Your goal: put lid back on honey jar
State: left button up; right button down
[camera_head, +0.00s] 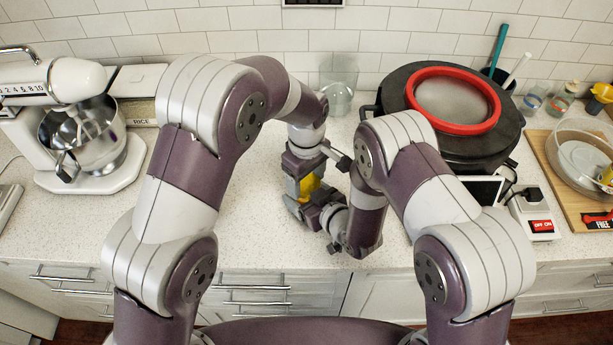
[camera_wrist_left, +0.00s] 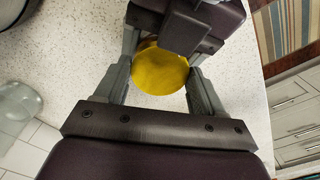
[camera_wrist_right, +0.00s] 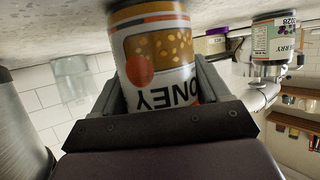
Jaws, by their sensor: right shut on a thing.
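The honey jar (camera_wrist_right: 160,65) fills the middle of the right wrist view, its label upside down there. My right gripper (camera_wrist_right: 158,95) is shut around the jar's side. The yellow lid (camera_wrist_left: 160,70) shows as a round disc between the fingertips of my left gripper (camera_wrist_left: 162,72). Its left edge meets one finger; whether both fingers press on it is unclear. In the head view the yellow lid (camera_head: 310,187) is partly hidden between the two grippers, which are close together above the counter. The jar's rim is hidden, so I cannot tell whether lid and jar touch.
A white stand mixer (camera_head: 75,85) stands at the left. A dark cooker with a red-rimmed lid (camera_head: 455,128) is at the back right, near a power strip (camera_head: 535,215). A clear glass jar (camera_head: 340,85) stands behind my arms. The counter left of my grippers is clear.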

pick_arm(q)
jog(key=m, duration=0.6)
jog(key=shift+m, duration=0.3)
jog(key=o, duration=1.1)
jog(key=shift+o, duration=0.2)
jog(key=shift+r, duration=2.25)
jog(key=shift+r, duration=0.1)
jog(key=shift+c, duration=0.2)
